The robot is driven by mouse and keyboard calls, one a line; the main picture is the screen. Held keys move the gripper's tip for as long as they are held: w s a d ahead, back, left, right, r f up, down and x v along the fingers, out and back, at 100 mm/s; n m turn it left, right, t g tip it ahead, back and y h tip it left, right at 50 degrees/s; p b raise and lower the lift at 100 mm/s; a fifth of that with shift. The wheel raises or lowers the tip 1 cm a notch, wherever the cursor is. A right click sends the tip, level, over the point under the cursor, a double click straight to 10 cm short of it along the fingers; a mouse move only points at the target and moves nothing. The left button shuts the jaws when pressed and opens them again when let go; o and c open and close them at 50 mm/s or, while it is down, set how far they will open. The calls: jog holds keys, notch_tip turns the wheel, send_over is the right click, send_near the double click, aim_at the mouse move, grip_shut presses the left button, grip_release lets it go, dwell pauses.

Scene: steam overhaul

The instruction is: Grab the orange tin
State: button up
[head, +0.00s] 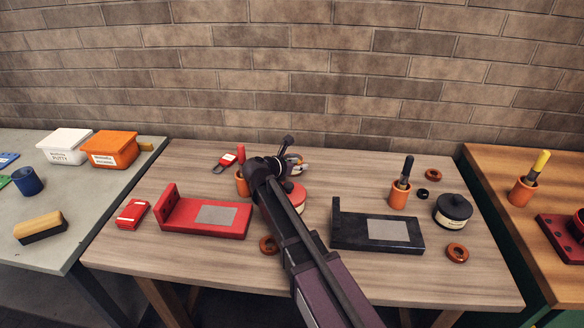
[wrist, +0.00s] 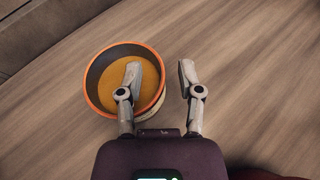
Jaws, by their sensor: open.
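My gripper (wrist: 160,75) is open. Its left finger lies over the tin's opening, near the right rim. Its right finger is outside the tin, over bare wood. I cannot tell whether the left finger is inside the tin or above it. In the head view my gripper (head: 296,163) is partly hidden by my arm.
A red round tin (head: 299,195) is partly behind my arm. A red block (head: 178,216) and a dark block (head: 345,233) stand either side. Two orange cups (head: 398,196) (head: 521,192) hold brushes. An orange box (head: 108,149) is on the left table.

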grip_shut()
jog(key=shift+r, duration=0.15)
notch_tip(320, 180, up, 10)
jog(key=p, duration=1)
dwell(0.8)
